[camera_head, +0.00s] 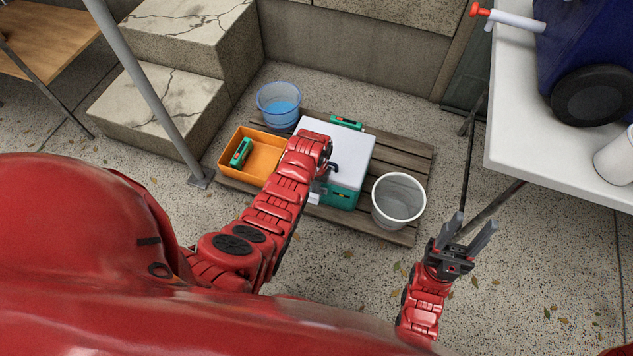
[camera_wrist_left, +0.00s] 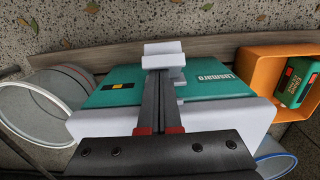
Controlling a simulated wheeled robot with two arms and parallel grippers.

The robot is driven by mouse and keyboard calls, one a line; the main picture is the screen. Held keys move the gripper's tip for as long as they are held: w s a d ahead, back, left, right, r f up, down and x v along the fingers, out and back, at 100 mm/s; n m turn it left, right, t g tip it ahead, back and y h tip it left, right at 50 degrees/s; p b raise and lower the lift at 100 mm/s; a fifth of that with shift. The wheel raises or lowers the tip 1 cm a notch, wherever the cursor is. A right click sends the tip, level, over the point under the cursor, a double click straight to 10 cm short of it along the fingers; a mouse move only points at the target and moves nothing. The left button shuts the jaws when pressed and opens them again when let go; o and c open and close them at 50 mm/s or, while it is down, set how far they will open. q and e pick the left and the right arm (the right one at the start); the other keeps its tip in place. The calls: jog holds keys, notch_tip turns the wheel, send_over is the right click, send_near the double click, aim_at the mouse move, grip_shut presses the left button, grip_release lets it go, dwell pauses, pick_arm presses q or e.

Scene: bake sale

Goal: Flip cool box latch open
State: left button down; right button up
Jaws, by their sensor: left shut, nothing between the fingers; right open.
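The cool box has a white lid (camera_head: 345,145) and a teal body (camera_head: 343,196), and stands on a wooden pallet. In the left wrist view its teal front (camera_wrist_left: 215,84) and white lid edge (camera_wrist_left: 255,118) show. A white latch (camera_wrist_left: 162,47) sticks out at the middle of the front; it also shows in the head view (camera_head: 314,198). My left gripper (camera_wrist_left: 163,74) is shut and empty, its fingertips at the latch; I cannot tell whether they touch. In the head view the left gripper (camera_head: 322,184) is partly hidden by its wrist. My right gripper (camera_head: 470,230) is open and empty, right of the pallet.
An orange bin (camera_head: 263,160) holding a green item (camera_head: 241,152) stands left of the box. A blue bucket (camera_head: 279,102) is behind it and a grey bucket (camera_head: 399,199) right of the box. A white table (camera_head: 520,150) and a metal pole (camera_head: 150,85) flank the pallet.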

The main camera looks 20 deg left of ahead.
pick_arm(q)
jog(key=s+t+p, duration=0.2)
jog(key=p, duration=0.1)
jog(key=shift+s+f+t+p, duration=0.25)
jog(key=shift+t+p, duration=0.15)
jog(key=shift+p, duration=0.15)
jog(key=shift+f+t, duration=0.2)
jog(key=shift+t, duration=0.3)
jog(key=shift+s+f+t, duration=0.45)
jog(key=shift+t, duration=0.25)
jog(key=shift+s+f+t, duration=0.3)
jog(key=shift+f+t, duration=0.25)
jog(key=shift+t, duration=0.55)
jog(key=shift+w, duration=0.15)
